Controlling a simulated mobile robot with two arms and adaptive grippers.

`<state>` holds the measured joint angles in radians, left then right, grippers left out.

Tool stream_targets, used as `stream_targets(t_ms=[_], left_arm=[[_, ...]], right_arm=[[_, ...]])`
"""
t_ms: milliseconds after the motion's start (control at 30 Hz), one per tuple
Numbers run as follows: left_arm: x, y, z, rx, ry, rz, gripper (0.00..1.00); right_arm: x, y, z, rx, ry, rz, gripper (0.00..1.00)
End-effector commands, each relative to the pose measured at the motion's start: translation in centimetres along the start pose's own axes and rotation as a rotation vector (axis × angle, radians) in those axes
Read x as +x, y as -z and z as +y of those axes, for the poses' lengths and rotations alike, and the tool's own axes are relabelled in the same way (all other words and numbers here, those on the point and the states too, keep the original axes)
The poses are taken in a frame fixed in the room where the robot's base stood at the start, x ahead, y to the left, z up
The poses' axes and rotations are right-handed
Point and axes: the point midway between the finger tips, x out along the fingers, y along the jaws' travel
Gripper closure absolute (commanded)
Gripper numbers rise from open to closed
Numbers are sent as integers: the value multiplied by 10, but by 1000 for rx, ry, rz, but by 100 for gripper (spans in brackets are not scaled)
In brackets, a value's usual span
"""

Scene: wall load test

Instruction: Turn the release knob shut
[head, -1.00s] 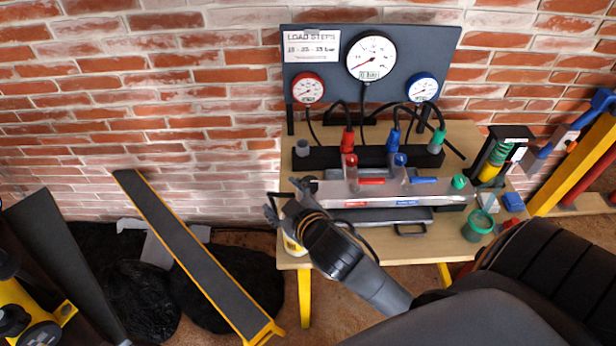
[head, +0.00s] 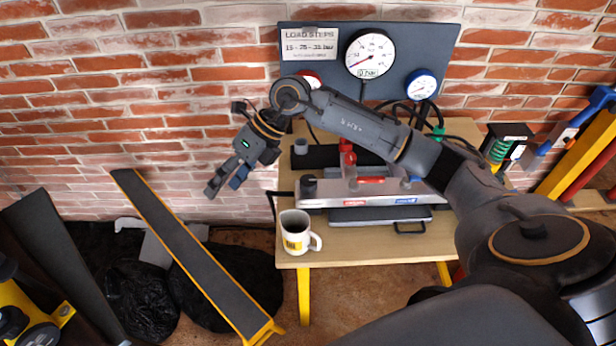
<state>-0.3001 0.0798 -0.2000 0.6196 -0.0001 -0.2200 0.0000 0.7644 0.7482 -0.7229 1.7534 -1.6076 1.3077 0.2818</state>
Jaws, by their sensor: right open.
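A silver hand-pump unit (head: 335,195) lies on the wooden bench, with a red handle (head: 370,180) on top. A black knob (head: 309,184) stands at its left end. The unit's right end, with a green knob seen there earlier, is hidden behind my right arm. I cannot tell from the labels which knob is the release knob. My right gripper (head: 225,183) is open and empty, in the air left of the bench, fingers pointing down and apart from both knobs. My left gripper is not in view.
A white mug (head: 296,232) stands at the bench's (head: 350,250) front left corner. A gauge panel (head: 330,75) with dials stands behind, partly covered by my arm. A yellow-edged ramp (head: 190,250) leans left of the bench. The bench front is mostly clear.

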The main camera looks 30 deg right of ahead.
Motion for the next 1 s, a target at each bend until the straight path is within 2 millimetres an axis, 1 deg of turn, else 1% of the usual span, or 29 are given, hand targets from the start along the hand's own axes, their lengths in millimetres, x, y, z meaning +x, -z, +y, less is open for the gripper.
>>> stream_targets(t_ms=[33, 67, 100, 200, 300, 400, 467, 567, 667, 1000], left_arm=[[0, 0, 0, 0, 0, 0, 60], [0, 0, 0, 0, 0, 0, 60], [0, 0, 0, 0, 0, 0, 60], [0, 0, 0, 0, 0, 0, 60], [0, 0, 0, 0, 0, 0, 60], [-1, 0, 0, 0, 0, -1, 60], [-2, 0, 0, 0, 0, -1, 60], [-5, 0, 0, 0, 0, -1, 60], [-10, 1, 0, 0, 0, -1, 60], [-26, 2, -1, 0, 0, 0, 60]], right_arm=[[-23, 3, -34, 5, 141, 64, 35], [-36, 7, -51, 13, 218, 104, 35], [-54, 12, -73, 31, 312, 153, 35], [-97, 24, -110, 86, 498, 244, 35], [-128, 33, -130, 135, 610, 301, 35], [-140, 38, -138, 158, 658, 328, 35], [-140, 40, -141, 164, 666, 334, 35], [-132, 45, -147, 165, 664, 337, 35], [-119, 51, -156, 165, 662, 338, 35], [-66, 76, -196, 163, 659, 335, 35]])
